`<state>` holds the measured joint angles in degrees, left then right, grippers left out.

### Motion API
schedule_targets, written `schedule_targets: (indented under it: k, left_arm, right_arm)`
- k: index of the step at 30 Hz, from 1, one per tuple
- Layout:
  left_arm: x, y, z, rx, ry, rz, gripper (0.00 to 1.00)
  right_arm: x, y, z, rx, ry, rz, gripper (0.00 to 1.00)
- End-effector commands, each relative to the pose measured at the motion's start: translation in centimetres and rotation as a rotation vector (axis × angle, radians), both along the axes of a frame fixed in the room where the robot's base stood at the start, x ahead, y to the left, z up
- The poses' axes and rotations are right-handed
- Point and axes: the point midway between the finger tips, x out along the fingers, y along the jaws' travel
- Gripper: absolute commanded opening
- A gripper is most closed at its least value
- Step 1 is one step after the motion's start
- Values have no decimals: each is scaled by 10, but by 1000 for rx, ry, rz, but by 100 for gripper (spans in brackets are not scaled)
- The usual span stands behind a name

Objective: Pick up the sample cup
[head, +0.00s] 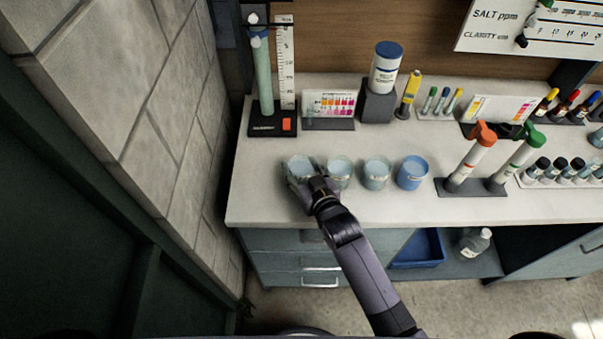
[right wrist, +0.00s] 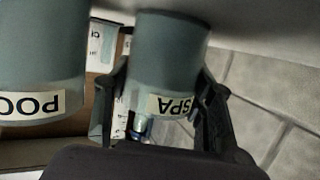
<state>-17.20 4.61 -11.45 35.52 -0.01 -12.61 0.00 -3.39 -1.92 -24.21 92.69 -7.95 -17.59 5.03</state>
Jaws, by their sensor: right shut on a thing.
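A row of sample cups stands along the front of the white counter. The leftmost cup (head: 299,166) is pale and translucent. My right gripper (head: 312,184) is at its front side, and my arm partly covers it. In the right wrist view my right gripper (right wrist: 163,100) is shut on this cup, the grey-green one with an upside-down "SPA" label (right wrist: 168,55), one finger on each side. Whether the cup touches the counter cannot be told. A neighbouring cup (head: 340,168) is close on its right; its "POO…" label (right wrist: 32,104) shows in the wrist view. My left gripper is not in view.
Another pale cup (head: 376,172) and a blue cup (head: 412,173) stand further right. Behind are a tube stand with a ruler (head: 270,124), a colour chart (head: 328,104) and a blue-capped bottle (head: 385,70). A block wall (head: 165,90) is close on the left.

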Motion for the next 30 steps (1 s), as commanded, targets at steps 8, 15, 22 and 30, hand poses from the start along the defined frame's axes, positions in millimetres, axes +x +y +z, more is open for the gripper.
schedule_targets:
  k: [8, 15, 22, 30]
  left_arm:
    - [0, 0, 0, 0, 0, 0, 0]
    - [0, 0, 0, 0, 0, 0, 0]
    - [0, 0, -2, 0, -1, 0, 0]
    - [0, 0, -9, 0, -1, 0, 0]
  right_arm:
    - [0, 0, -1, 0, 1, 0, 17]
    - [0, 0, 1, 0, -1, 0, 17]
    - [1, 0, 16, 1, -4, 0, 16]
    - [1, 0, 82, 5, -9, 0, 16]
